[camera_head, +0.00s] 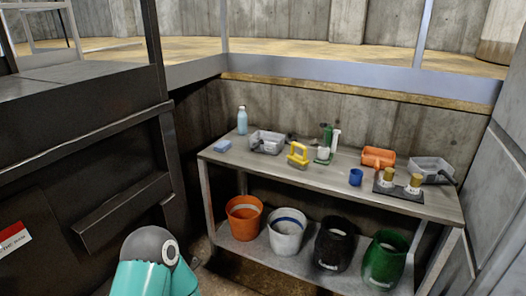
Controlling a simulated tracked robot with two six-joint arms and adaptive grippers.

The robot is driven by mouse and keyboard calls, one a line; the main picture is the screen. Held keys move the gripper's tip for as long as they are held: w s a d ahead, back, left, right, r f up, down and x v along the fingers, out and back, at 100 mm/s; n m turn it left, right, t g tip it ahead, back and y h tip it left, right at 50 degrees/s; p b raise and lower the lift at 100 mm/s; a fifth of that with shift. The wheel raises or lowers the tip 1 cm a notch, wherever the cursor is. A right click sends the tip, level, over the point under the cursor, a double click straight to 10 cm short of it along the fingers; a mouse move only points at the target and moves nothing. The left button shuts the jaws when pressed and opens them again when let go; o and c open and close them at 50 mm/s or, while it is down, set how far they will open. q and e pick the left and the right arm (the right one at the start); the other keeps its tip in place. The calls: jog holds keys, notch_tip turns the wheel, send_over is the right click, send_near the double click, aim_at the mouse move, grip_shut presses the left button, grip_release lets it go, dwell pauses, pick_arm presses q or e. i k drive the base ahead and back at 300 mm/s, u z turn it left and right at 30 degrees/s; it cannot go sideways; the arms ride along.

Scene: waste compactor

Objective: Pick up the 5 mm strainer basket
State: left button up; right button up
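Two grey, open-topped baskets stand on the workbench (240,157). One basket (267,139) is at the back left, beside a yellow-handled tool. The other basket (431,165) is at the right end, behind a dark tray. Both have a dark piece at one side. They are too small in the view to tell mesh size, so I cannot tell which is the 5 mm strainer basket. Neither gripper is in view. A teal and grey part of my own arm shows at the bottom left, well away from the bench.
The bench also holds a blue bottle (242,120), blue sponge (222,146), yellow tool (298,155), green stand (325,146), blue cup (355,177) and orange object (378,157). Several buckets sit on its lower shelf. A dark machine (85,130) rises at left.

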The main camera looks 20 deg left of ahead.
aim_at(262, 145)
jog(key=u, duration=0.2)
jog(key=i, duration=0.75)
jog(key=u, duration=0.75)
jog(key=i, duration=1.05)
jog(key=u, duration=0.4)
jog(key=k, duration=0.9)
jog(key=u, duration=0.2)
jog(key=i, duration=0.9)
jog(key=z, duration=0.1)
